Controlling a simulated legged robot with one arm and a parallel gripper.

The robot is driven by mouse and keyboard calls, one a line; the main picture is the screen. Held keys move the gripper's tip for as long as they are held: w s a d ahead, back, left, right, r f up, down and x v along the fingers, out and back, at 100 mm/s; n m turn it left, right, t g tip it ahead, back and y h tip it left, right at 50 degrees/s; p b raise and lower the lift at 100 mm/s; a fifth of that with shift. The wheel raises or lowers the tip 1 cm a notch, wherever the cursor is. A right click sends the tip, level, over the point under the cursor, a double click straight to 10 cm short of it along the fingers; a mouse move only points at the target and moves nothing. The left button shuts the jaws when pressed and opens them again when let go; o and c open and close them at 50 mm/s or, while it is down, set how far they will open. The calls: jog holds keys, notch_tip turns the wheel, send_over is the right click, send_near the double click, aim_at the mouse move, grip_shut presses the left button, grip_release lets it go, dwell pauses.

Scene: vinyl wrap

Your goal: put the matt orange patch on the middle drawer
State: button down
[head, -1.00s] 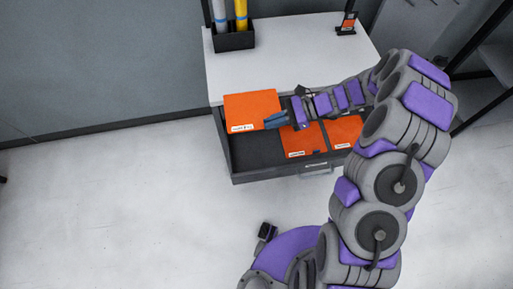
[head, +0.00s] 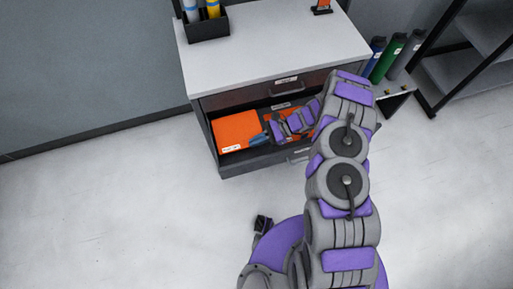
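An orange patch (head: 236,130) with a small white label lies flat at the left of an open drawer (head: 226,167) in the cabinet. I cannot tell its finish, and the label is too small to read. More orange (head: 268,117) shows behind my gripper, mostly hidden by my arm. A closed drawer front (head: 240,96) with a label and handle is above the open drawer.
The white cabinet top (head: 260,45) carries a black holder (head: 207,27) with blue and yellow rolls at the left, and a small orange-and-black stand (head: 321,6) at the back. Several coloured rolls (head: 392,57) and a dark shelf rack (head: 470,60) stand right. The floor in front is clear.

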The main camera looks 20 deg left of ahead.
aim_at(257, 150)
jog(key=shift+f+b, duration=0.5)
jog(key=shift+f, duration=2.5)
jog(key=shift+d+f, duration=0.1)
jog(key=c, duration=1.2)
grip_release()
jog(key=shift+c, duration=0.2)
jog(key=p+v, duration=0.2)
jog(key=v, duration=1)
